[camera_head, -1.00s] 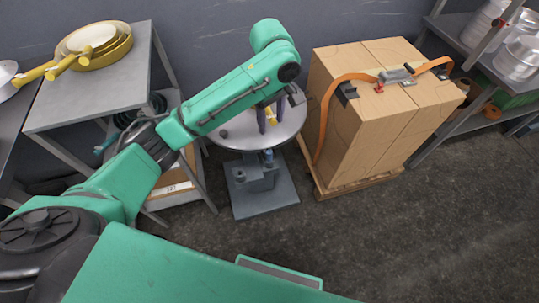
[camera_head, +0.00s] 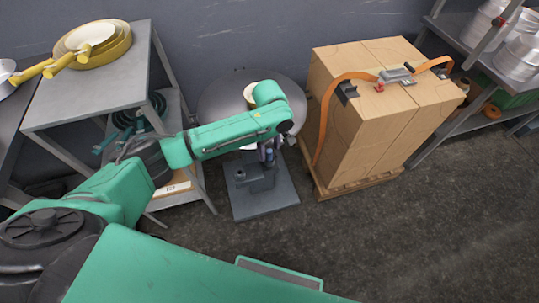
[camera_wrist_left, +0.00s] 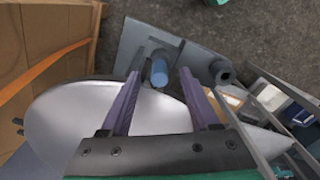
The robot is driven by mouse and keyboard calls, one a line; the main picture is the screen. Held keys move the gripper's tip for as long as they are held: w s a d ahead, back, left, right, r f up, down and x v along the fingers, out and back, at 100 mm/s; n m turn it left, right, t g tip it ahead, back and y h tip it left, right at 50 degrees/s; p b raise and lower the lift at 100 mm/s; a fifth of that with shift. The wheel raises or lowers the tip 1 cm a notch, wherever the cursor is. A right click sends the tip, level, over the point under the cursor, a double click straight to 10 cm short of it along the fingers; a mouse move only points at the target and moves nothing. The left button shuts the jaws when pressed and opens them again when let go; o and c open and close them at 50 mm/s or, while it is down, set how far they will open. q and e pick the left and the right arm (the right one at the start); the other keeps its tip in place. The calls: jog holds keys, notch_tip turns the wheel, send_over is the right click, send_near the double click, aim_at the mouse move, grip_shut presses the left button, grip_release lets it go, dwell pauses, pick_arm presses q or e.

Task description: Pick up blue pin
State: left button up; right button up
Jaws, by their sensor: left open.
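The blue pin (camera_wrist_left: 159,72) stands upright on the grey stand's base, below the round table's edge in the left wrist view. In the head view a bit of the pin (camera_head: 269,155) shows beside my left gripper (camera_head: 265,150). In the left wrist view the two purple fingers of my left gripper (camera_wrist_left: 159,80) are apart, with the pin showing between their tips. Nothing is held. I cannot tell how far the tips are above the pin. My right gripper is not in view.
The round metal table (camera_head: 222,100) is right behind my left gripper, with a pale yellow-rimmed item (camera_head: 249,92) on it. The grey base (camera_head: 262,200) stands on the floor. A strapped cardboard stack (camera_head: 365,120) stands at right, a shelf (camera_head: 95,95) with yellow pans at left.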

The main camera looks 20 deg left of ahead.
pick_arm(q)
grip_shut()
jog(key=shift+r, duration=0.15)
